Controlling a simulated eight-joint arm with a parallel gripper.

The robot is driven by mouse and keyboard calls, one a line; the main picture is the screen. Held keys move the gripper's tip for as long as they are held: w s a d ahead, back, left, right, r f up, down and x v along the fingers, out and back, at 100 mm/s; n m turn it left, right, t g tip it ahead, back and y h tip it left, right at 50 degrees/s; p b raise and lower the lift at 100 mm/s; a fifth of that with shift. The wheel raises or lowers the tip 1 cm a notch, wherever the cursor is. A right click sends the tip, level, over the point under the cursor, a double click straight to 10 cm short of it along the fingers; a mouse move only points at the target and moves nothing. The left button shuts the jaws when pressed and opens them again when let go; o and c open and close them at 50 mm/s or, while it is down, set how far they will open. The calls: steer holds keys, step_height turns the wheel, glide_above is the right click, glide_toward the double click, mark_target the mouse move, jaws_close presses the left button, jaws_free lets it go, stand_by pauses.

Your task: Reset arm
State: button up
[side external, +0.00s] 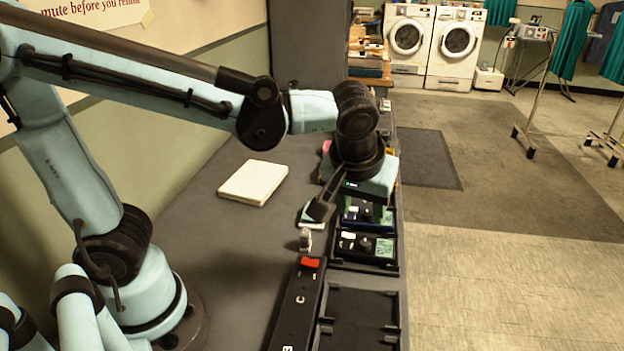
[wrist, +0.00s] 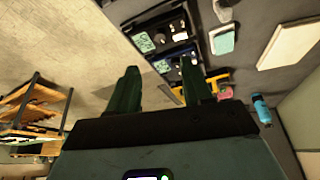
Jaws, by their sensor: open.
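My gripper (side external: 322,208) hangs from the arm above the far part of the dark bench, over a row of black trays. Just beyond the fingers are black modules with green labels (wrist: 160,38). They also show in the side view, the nearer one (side external: 366,246) sitting in a tray. My gripper and wrist hide part of the row behind them. I cannot tell the exact height of the fingers above the bench.
A long black box with letters and a red part (side external: 310,263) lies beside an empty black tray (side external: 360,318). A blue bottle (wrist: 262,108) and yellow object (wrist: 216,79) show.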

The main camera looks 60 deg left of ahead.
stand_by(0.3)
steer(key=s+a+f+m+t+h, duration=0.1)
steer(key=s+a+m+t+h, duration=0.1)
steer(key=a+m, duration=0.4)
steer(key=shift+s+a+t, duration=0.6)
steer(key=shift+s+a, duration=0.65)
steer(key=shift+s, duration=0.1)
steer(key=shift+f, duration=0.1)
